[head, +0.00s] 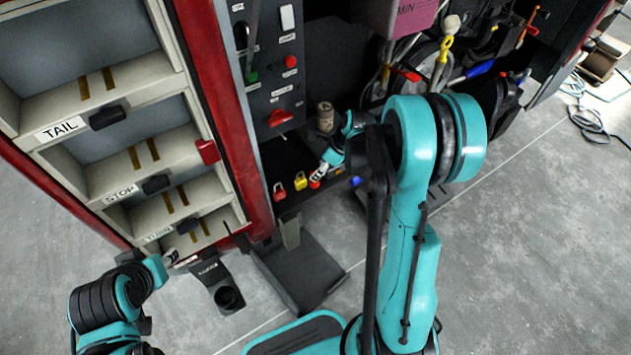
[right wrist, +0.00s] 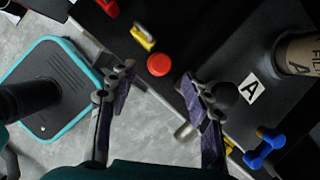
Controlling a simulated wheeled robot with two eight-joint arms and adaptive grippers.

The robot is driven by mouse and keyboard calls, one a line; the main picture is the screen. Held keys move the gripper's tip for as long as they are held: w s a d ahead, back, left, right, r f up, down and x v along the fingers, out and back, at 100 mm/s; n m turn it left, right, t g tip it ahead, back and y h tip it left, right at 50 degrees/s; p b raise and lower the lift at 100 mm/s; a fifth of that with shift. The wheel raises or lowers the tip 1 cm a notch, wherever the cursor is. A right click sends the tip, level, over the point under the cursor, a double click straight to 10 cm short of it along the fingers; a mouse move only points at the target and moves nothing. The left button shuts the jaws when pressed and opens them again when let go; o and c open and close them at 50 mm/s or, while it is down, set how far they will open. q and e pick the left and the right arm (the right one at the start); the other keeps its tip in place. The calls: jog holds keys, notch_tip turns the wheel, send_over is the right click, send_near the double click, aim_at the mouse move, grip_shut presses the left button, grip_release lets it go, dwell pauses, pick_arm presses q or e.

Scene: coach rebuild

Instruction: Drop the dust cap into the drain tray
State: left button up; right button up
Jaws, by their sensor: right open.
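A round red cap (right wrist: 159,64), which looks like the dust cap, lies on the dark shelf in the right wrist view, just beyond and between my right fingertips. In the head view it shows as a small red spot (head: 315,184) at the shelf's front edge. My right gripper (right wrist: 157,78) is open and empty, its two fingers spread on either side of the cap; it also shows in the head view (head: 321,172). My left gripper (head: 172,258) is low at the left, by the cabinet's foot; its jaws are too small to read. A dark flat tray-like piece (head: 305,283) lies below the shelf; I cannot tell if it is the drain tray.
A yellow padlock (head: 300,181) and a red padlock (head: 279,191) sit left of the cap. A beige can (head: 325,115) stands farther back. A blue object (right wrist: 264,147) and a label "A" (right wrist: 251,88) are at right in the wrist view. The grey floor (head: 530,250) is open at right.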

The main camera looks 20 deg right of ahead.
jog(key=b+x, duration=0.1)
jog(key=x, duration=0.3)
jog(key=shift+d+f+b, duration=0.1)
jog(key=shift+f+b, duration=0.05)
jog(key=shift+b, duration=0.2)
jog(key=shift+c, duration=0.6)
jog(key=c, duration=0.9)
